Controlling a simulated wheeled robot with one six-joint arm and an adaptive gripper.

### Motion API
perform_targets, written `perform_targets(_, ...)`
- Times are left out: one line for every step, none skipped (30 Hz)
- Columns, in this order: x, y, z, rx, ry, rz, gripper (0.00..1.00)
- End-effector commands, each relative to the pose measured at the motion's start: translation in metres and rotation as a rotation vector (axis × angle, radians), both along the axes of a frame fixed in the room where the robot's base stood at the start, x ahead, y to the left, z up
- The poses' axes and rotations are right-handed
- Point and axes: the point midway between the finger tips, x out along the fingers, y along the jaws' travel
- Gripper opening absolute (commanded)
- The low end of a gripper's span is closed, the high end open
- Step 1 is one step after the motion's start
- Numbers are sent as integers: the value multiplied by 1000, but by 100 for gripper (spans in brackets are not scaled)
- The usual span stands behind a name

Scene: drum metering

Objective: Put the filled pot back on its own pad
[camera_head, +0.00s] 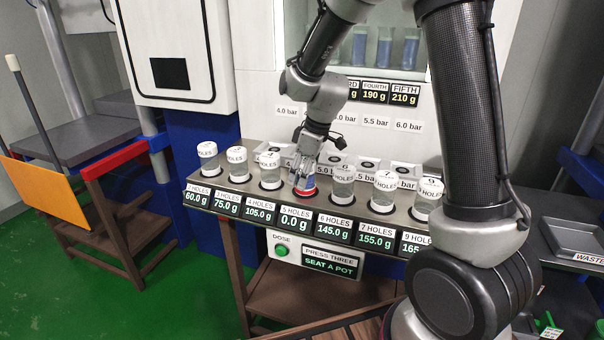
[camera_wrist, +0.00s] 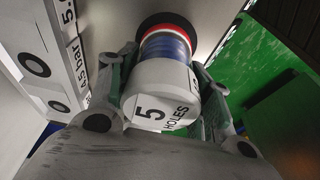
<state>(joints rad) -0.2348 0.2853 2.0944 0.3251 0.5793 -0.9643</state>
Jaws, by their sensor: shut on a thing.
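A clear pot with a white lid marked "5 HOLES" and blue contents (camera_wrist: 168,47) is between the fingers of my gripper (camera_head: 304,181), which is shut on it. In the head view my fingers hide most of this pot; some blue (camera_head: 310,182) shows. Its pad (camera_head: 304,192), with a red rim, lies directly below, behind the label "5 HOLES, 0.0 g". In the wrist view the red rim and a dark ring (camera_wrist: 168,22) surround the pot's base. I cannot tell whether the base touches the pad.
Other white-lidded pots, such as the leftmost (camera_head: 208,155) and the 6-hole pot (camera_head: 343,182), stand along the metal shelf on both sides. The front panel reads "PRESS THREE, SEAT A POT" (camera_head: 330,259) beside a green button (camera_head: 281,250). A waste tray (camera_head: 574,238) lies at right.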

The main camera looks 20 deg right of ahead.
Motion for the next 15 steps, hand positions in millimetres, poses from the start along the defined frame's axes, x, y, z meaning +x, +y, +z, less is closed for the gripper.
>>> perform_targets(0,0,-1,0,0,0,7)
perform_targets(0,0,-1,0,0,0,7)
perform_targets(0,0,-3,0,0,0,7)
perform_targets(0,0,-3,0,0,0,55)
perform_targets(0,0,-2,0,0,0,61)
perform_targets(0,0,-2,0,0,0,68)
perform_targets(0,0,-2,0,0,0,71)
perform_targets(0,0,-2,0,0,0,71)
perform_targets(0,0,-2,0,0,0,71)
perform_targets(0,0,-2,0,0,0,71)
perform_targets(0,0,-2,0,0,0,71)
perform_targets(0,0,-2,0,0,0,71)
perform_targets(0,0,-2,0,0,0,71)
perform_targets(0,0,-2,0,0,0,71)
perform_targets(0,0,-2,0,0,0,71)
